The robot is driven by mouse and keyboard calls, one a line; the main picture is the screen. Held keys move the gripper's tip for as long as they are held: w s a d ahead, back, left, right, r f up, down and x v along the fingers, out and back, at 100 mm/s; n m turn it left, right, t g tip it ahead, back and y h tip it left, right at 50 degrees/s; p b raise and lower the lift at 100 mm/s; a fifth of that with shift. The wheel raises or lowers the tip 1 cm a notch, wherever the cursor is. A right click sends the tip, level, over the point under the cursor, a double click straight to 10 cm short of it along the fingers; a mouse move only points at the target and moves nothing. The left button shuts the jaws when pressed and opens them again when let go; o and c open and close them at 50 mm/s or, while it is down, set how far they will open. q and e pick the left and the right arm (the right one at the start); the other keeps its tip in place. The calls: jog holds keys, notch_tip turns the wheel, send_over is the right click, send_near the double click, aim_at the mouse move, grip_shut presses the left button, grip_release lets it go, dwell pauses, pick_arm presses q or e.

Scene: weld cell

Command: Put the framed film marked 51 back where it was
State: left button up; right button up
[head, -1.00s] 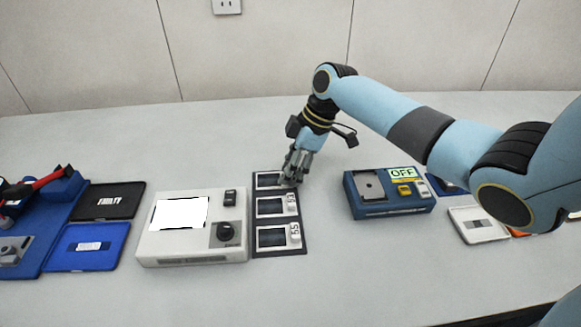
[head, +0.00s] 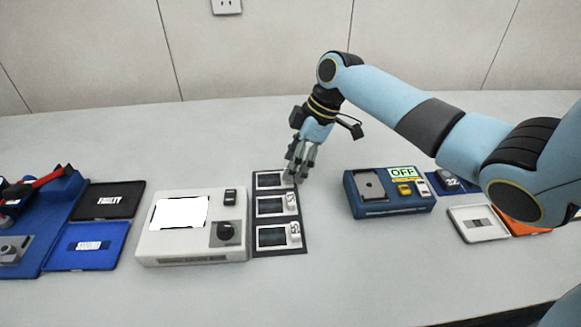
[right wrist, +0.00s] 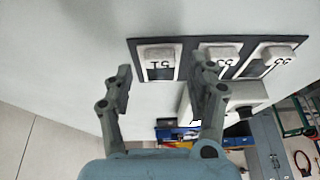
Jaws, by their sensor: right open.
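The framed film marked 51 (right wrist: 160,64) lies in the end place of the dark three-place holder (right wrist: 190,42), with its number tab facing my right gripper. In the head view the film (head: 267,181) is in the far place, and its tab is partly hidden by the fingers. My right gripper (head: 295,176) is just above and to the right of that film. It is open and empty; in the right wrist view the film shows between its spread fingers (right wrist: 170,82). The left gripper is not in view.
Two other framed films (head: 270,207) (head: 271,237) fill the middle and near places; the nearest is marked 55. A white light box (head: 190,248) stands left of the holder. A blue device reading OFF (head: 390,208) stands right. Black FAULTY and blue SOUND trays lie left. Bare table separates holder and device.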

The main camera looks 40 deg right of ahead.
jog(key=v, duration=1)
jog(key=shift+b, duration=0.3)
jog(key=shift+s, duration=0.1)
